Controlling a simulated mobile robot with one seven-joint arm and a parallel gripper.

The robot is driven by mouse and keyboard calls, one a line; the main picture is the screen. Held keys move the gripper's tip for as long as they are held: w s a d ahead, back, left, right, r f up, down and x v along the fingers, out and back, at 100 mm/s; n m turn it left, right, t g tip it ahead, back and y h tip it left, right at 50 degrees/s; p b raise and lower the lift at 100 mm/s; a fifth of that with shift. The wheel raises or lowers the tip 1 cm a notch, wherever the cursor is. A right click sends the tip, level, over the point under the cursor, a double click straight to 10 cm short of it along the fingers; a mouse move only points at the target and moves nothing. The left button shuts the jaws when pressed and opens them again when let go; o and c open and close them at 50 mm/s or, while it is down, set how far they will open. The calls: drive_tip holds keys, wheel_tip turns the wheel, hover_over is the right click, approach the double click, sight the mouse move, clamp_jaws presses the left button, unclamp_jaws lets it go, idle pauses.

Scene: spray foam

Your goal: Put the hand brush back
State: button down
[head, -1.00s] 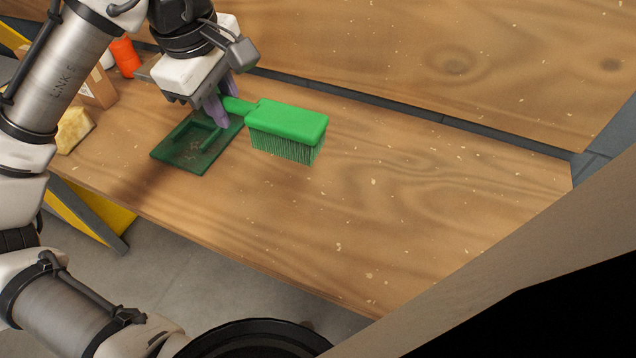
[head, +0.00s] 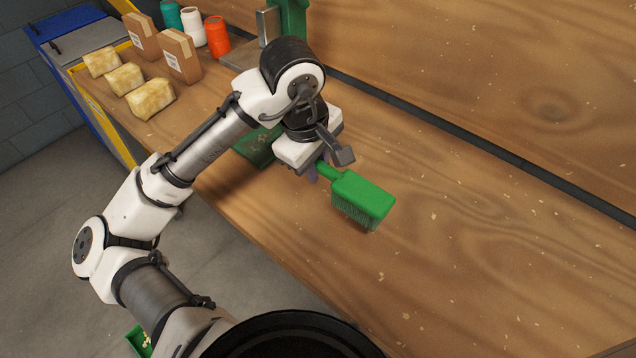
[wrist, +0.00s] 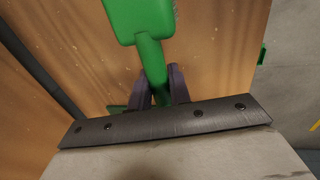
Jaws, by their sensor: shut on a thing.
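The green hand brush (head: 362,198) is held by its handle in my gripper (head: 316,170), with its block and bristles pointing right and the bristles facing down. It appears to be above the wooden bench. The wrist view shows the brush (wrist: 142,20) with its handle between the purple fingers of my gripper (wrist: 158,88). A dark green tray or dustpan (head: 256,148) lies on the bench to the left of my gripper, partly hidden behind my arm.
The wooden bench (head: 480,260) is clear to the right. At its left end are yellow sponge-like blocks (head: 150,98), cardboard boxes (head: 181,55), and spools, one of them orange (head: 216,36). A green stand (head: 292,20) is at the back. A small green container (head: 138,340) is on the floor.

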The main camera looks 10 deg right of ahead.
drive_tip(key=shift+s+a+x, duration=0.1)
drive_tip(key=shift+a+x, duration=0.05)
drive_tip(key=shift+x, duration=0.75)
drive_tip(key=shift+s+a+x, duration=0.1)
drive_tip(key=shift+a+x, duration=0.05)
drive_tip(key=shift+x, duration=0.75)
drive_tip(key=shift+s+a+x, duration=0.15)
drive_tip(key=shift+x, duration=0.8)
drive_tip(key=shift+f, duration=0.2)
drive_tip(key=c, duration=1.3)
unclamp_jaws()
drive_tip(key=shift+r, duration=0.15)
